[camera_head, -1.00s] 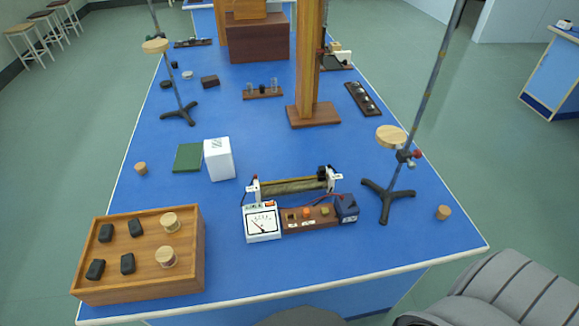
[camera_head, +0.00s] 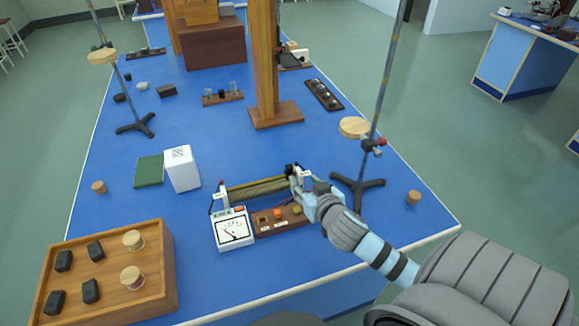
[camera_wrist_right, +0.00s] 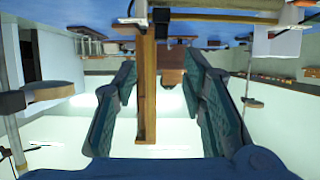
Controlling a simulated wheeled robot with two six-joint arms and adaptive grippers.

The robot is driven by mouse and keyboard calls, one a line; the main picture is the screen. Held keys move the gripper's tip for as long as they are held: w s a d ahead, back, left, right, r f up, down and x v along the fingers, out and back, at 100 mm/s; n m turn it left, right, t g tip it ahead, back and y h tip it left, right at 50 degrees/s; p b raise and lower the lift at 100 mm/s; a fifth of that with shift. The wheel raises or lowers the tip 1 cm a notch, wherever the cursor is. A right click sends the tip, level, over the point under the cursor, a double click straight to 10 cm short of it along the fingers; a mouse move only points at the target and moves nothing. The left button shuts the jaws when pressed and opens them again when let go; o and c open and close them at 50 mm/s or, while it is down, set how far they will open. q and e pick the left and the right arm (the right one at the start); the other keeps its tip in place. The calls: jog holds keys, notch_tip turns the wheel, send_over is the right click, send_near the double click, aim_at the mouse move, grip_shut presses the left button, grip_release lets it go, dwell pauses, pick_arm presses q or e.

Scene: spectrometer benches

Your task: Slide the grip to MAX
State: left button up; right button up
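The slide rheostat (camera_head: 256,188) lies across the blue bench behind a wooden control board (camera_head: 277,220) and a white needle meter (camera_head: 232,231). Its small black sliding grip (camera_head: 289,169) is near the right end of the tube, beside the white end post. In the right wrist view, the inverted rheostat shows at the top edge, with the dark grip (camera_wrist_right: 160,22) near a white post. My right gripper (camera_head: 302,184) is at the rheostat's right end, partly covering it. Its fingers (camera_wrist_right: 163,62) are apart with nothing held between them; contact with the grip cannot be told. My left gripper is out of view.
A clamp stand (camera_head: 357,187) stands close to the right of my gripper. A white box (camera_head: 182,170) and green pad (camera_head: 149,171) are left of the rheostat. A wooden tray (camera_head: 105,292) fills the front left. A wooden post (camera_head: 264,70) rises behind.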

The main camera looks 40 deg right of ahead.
aim_at(290, 167)
jog(key=b+x, duration=0.2)
jog(key=x, duration=1.1)
jog(key=shift+w+b, duration=0.4)
grip_shut()
